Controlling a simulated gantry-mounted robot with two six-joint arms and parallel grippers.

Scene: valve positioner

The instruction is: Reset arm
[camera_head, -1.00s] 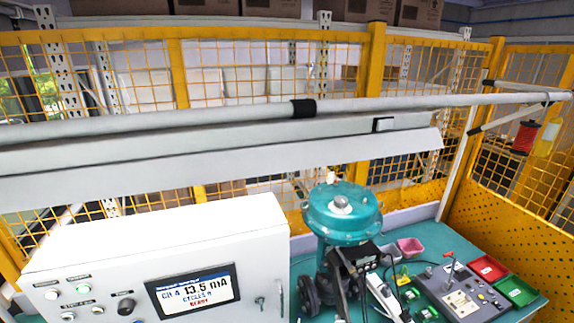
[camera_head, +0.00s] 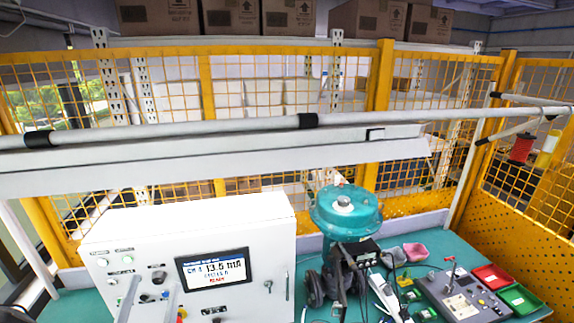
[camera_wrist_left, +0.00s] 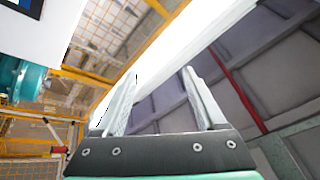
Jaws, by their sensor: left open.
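My left gripper (camera_head: 153,290) shows at the bottom left of the head view, in front of the white control box's face, with its two grey fingers apart and nothing between them. In the left wrist view the same gripper (camera_wrist_left: 158,85) points up toward the ceiling, open and empty. My right gripper is in neither view. The control box (camera_head: 140,230) has a display (camera_head: 215,268) that reads 13.5 mA, and several knobs partly hidden by my left fingers. The teal valve actuator (camera_head: 345,212) stands right of the box.
On the teal table (camera_head: 440,248) stand a grey control panel (camera_head: 462,300), a red tray (camera_head: 490,276), a green tray (camera_head: 520,299) and a pink bin (camera_head: 415,252). A yellow mesh fence (camera_head: 380,100) closes the back and right. A pale rail (camera_head: 250,128) crosses above.

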